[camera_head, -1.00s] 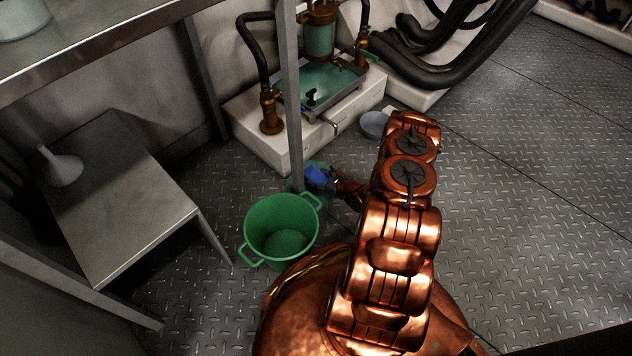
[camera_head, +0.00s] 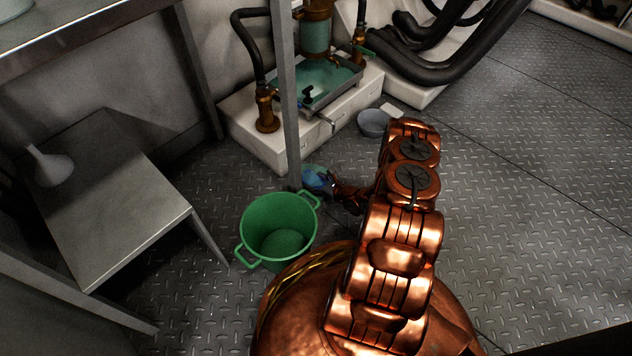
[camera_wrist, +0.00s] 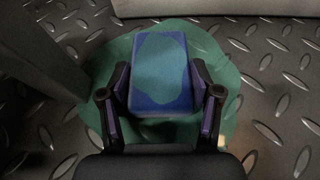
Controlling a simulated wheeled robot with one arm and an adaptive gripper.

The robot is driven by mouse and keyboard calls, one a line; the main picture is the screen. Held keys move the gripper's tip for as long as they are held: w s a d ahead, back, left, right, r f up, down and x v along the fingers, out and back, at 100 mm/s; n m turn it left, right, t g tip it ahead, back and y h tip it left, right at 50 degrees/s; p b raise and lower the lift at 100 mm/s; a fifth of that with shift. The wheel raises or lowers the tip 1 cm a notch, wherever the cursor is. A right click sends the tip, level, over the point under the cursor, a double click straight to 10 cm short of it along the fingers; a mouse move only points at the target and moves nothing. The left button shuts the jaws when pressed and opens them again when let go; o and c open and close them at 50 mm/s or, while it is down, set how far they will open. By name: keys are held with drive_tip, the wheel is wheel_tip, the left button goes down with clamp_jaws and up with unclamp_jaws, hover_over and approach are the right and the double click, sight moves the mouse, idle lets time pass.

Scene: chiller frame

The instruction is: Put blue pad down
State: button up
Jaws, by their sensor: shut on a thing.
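The blue pad (camera_wrist: 160,88) is between the two fingers of my gripper (camera_wrist: 162,98) in the wrist view. A paler teal patch covers much of its top. In the head view the pad (camera_head: 315,179) shows small beside the post, and my gripper (camera_head: 334,187) reaches it from the right. Around and beneath the pad lies a flat, rounded green patch on the floor (camera_wrist: 105,68), perhaps a puddle. I cannot tell whether the pad's underside touches it.
A green bucket (camera_head: 246,226) stands close in front of the pad. A metal post (camera_head: 286,100) rises just beside it. A grey bowl (camera_head: 373,124) and a white plinth with a basin (camera_head: 268,155) are behind. Open floor (camera_head: 530,200) lies to the right.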

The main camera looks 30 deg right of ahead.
drive_tip(key=o, duration=0.9)
drive_tip(key=shift+o, duration=0.2)
drive_tip(key=shift+r, duration=0.15)
drive_tip(key=shift+r, duration=0.1)
drive_tip(key=shift+s+r, duration=0.2)
drive_tip(key=shift+r, duration=0.05)
drive_tip(key=p+v, duration=0.4)
drive_tip(key=v, duration=0.6)
drive_tip(key=shift+d+p, duration=0.1)
drive_tip(key=shift+p, duration=0.3)
drive_tip(key=shift+s+d+r, duration=0.1)
drive_tip(key=shift+s+r, duration=0.1)
drive_tip(key=shift+s, duration=0.5)
drive_tip(key=shift+s, duration=0.1)
